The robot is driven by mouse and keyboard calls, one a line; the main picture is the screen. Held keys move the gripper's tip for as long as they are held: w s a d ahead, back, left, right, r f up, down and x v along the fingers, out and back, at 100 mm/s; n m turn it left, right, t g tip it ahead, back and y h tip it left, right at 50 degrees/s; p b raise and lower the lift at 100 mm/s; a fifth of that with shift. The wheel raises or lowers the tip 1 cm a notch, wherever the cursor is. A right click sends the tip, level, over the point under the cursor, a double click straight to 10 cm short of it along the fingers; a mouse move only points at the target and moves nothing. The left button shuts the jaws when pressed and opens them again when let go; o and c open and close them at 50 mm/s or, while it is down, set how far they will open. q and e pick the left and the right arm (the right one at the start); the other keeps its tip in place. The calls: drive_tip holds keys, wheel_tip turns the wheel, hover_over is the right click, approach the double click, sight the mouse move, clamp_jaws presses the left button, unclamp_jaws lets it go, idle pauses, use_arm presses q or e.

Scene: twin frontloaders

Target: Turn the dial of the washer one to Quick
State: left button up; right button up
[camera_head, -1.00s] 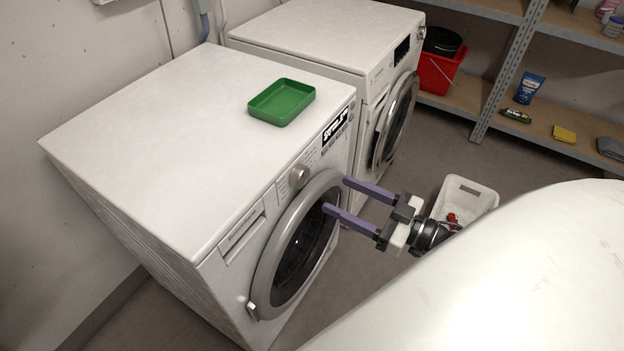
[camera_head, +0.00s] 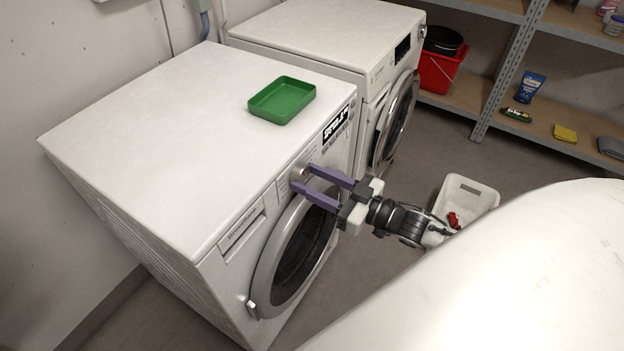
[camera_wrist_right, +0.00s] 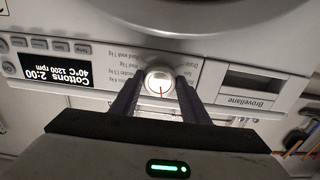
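Washer one (camera_head: 150,130) is the nearer white machine in the head view. Its round silver-white dial (camera_head: 301,172) is partly covered by my fingers; it shows whole in the right wrist view (camera_wrist_right: 160,82), with a red pointer mark. The display (camera_wrist_right: 58,70) there reads "Cottons 2:00, 40°C 1200 rpm", upside down. My right gripper (camera_head: 302,177) has its two purple fingers on either side of the dial, close against it; the wrist view shows no clear gap. My left gripper is not in view.
A green tray (camera_head: 282,101) lies on top of washer one. A second white machine (camera_head: 330,38) stands behind it. A white basket (camera_head: 466,190) is on the floor to the right, and shelves with a red bucket (camera_head: 437,72) stand at the back.

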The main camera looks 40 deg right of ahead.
drive_tip(key=c, duration=0.5)
drive_tip(key=shift+n, duration=0.3)
drive_tip(key=shift+n+p, duration=0.75)
drive_tip(key=shift+n, duration=1.85)
drive_tip(key=o, duration=1)
drive_tip(key=shift+o, duration=0.2)
